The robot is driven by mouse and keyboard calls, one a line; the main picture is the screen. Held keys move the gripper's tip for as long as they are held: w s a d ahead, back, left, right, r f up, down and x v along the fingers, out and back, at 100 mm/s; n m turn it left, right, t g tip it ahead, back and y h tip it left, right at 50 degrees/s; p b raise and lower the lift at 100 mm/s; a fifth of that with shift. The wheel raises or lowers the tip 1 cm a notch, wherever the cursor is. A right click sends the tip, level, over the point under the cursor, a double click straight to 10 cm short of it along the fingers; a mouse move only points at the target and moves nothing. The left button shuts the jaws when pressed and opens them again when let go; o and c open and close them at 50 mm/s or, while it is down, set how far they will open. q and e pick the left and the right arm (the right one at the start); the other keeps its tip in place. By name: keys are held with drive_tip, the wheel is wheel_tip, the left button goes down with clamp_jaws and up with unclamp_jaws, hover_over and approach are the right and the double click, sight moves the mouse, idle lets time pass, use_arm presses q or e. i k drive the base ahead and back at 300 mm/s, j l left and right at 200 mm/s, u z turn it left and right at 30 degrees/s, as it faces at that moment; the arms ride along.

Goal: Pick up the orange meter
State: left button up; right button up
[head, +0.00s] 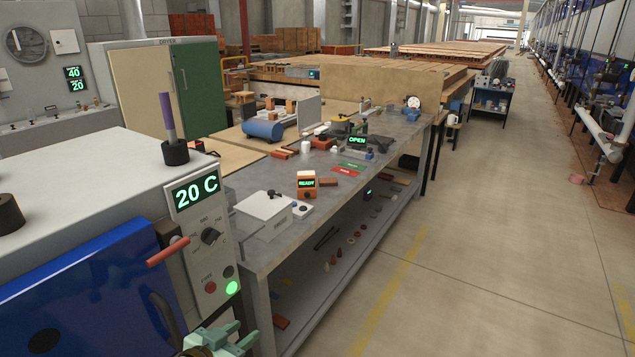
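The orange meter (307,185) stands on the grey metal workbench (262,208), near its front end, with a lit green "READY" display. My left gripper (246,335), pale green, shows at the bottom edge of the head view, below the front of the oven-like unit. It is well short of the meter and lower in the picture. Its two fingers look apart with nothing between them. Part of it is cut off by the frame edge. My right gripper is not in view.
A white lidded box (264,213) stands just in front of the meter, and a brown brick (328,182) lies to its right. Green and red cards (349,168) lie behind. The control unit (205,225) reading "20 C" is at left. The floor right of the bench is clear.

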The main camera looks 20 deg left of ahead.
sight(304, 184)
drive_tip(key=i, duration=2.25)
drive_tip(key=i+u, duration=0.2)
drive_tip(key=u, duration=0.15)
drive_tip(key=i+l+u, duration=0.1)
drive_tip(key=i+u, duration=0.25)
drive_tip(key=i+l+u, duration=0.1)
drive_tip(key=u, duration=0.3)
